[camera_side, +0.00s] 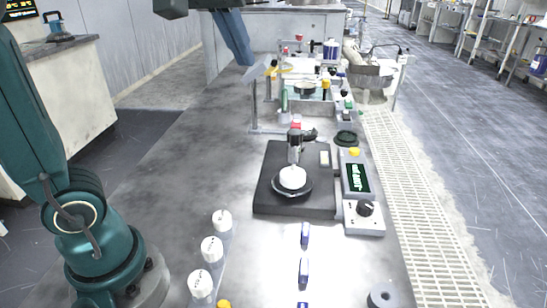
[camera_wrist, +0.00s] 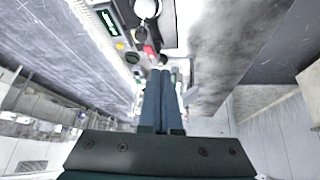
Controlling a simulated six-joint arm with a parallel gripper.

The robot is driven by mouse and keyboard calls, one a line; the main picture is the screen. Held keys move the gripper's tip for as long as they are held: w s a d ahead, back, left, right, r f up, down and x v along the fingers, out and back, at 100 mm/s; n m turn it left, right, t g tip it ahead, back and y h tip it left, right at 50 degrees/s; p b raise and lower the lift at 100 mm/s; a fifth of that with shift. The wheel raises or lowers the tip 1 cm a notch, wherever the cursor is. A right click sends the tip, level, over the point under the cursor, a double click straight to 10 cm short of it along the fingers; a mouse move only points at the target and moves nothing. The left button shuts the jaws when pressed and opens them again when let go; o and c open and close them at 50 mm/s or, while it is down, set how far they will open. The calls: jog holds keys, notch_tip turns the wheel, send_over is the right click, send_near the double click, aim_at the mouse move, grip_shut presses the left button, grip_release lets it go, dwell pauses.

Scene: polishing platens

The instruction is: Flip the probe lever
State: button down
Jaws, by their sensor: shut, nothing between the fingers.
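The measuring stand has a dark square base (camera_side: 263,192) with a white round piece (camera_side: 293,177) on a dark round plate. A black probe head stands upright behind the white piece, with a red part at its top and a black lever (camera_side: 310,134) sticking out to the right. In the wrist view the white piece (camera_wrist: 146,9) is at the top edge and a red part (camera_wrist: 151,52) is below it. My gripper (camera_side: 250,64) is above and behind the stand, apart from it. In the wrist view my gripper (camera_wrist: 160,73) has its fingers together and empty.
A display box (camera_side: 356,175) and a knob box (camera_side: 364,217) stand right of the base. Several white cylinders (camera_side: 212,249) and blue pieces (camera_side: 304,235) are in front. A metal frame (camera_side: 254,105) and bottles are behind. The bench left of the base is clear.

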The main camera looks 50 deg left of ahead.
jog(key=w+f+n, duration=0.1)
jog(key=w+f, duration=0.1)
jog(key=w, duration=0.4)
jog(key=w+a+f+n+g+y, duration=0.1)
jog(key=w, duration=0.5)
jog(key=shift+a+f+n, duration=0.25)
jog(key=shift+f+n, duration=0.15)
jog(key=shift+w, duration=0.15)
send_over(295, 124)
jog(key=f, duration=0.8)
jog(key=shift+s+d+f, duration=0.25)
jog(key=shift+s+f, duration=0.1)
jog(key=shift+f, duration=0.05)
jog(key=shift+s+d+f, duration=0.15)
jog(key=shift+d+f, duration=0.05)
jog(key=shift+f, duration=0.7)
jog(key=shift+s+d+f, duration=0.15)
jog(key=shift+d+f, duration=0.05)
jog(key=shift+f, duration=0.7)
